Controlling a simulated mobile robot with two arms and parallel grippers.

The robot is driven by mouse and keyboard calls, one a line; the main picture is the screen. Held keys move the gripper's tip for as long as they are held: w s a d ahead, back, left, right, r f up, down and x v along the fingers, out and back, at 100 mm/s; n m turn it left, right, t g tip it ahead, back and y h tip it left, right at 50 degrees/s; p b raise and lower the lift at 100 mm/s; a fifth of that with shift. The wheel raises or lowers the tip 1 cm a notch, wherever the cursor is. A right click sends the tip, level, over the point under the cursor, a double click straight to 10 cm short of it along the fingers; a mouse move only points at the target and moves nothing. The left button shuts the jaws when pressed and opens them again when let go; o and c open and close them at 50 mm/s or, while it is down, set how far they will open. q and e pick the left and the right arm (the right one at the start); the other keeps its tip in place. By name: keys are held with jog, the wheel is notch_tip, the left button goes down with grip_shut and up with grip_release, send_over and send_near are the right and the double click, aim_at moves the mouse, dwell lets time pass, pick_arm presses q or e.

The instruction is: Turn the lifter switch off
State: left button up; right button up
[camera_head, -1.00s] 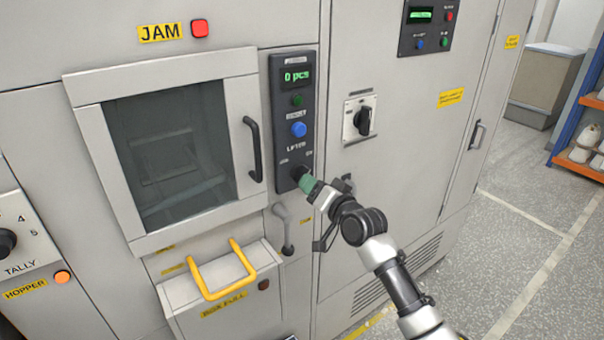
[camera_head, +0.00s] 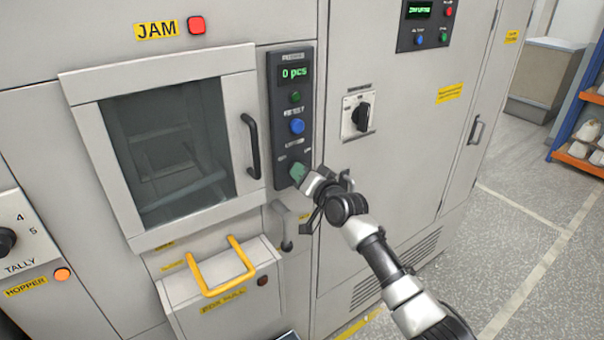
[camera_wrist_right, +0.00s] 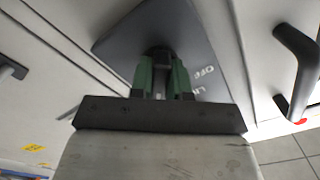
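The lifter switch (camera_wrist_right: 160,52) is a dark knob at the bottom of the black control panel (camera_head: 277,112). In the head view my right gripper (camera_head: 298,172) covers it with green fingertips. In the right wrist view the green fingers (camera_wrist_right: 161,78) stand on both sides of the knob, close against it with only a narrow gap between them. The word OFF shows on the plate to the right of the fingers. The knob's exact angle is hidden. My left gripper is not in view.
A blue button (camera_head: 297,126) and a green button (camera_head: 295,97) sit above the switch. A door handle (camera_head: 252,147) is to the left and a rotary switch (camera_head: 361,117) to the right. A yellow-handled box (camera_head: 222,300) is below. The JAM light (camera_head: 196,25) is red.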

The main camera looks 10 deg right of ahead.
jog(key=shift+f+n, duration=0.1)
jog(key=shift+n, duration=0.2)
grip_shut()
jog(key=shift+n+b, duration=0.3)
jog(key=shift+b, duration=0.1)
jog(key=shift+n+b, duration=0.65)
jog(key=shift+n, duration=0.55)
jog(key=n+b, duration=0.1)
jog(key=n, duration=0.2)
jog(key=shift+n, duration=0.3)
jog(key=n, duration=0.3)
jog(key=shift+n+b, duration=0.3)
jog(key=n, duration=0.5)
jog(key=o, duration=0.7)
grip_release()
jog(key=shift+o, duration=0.2)
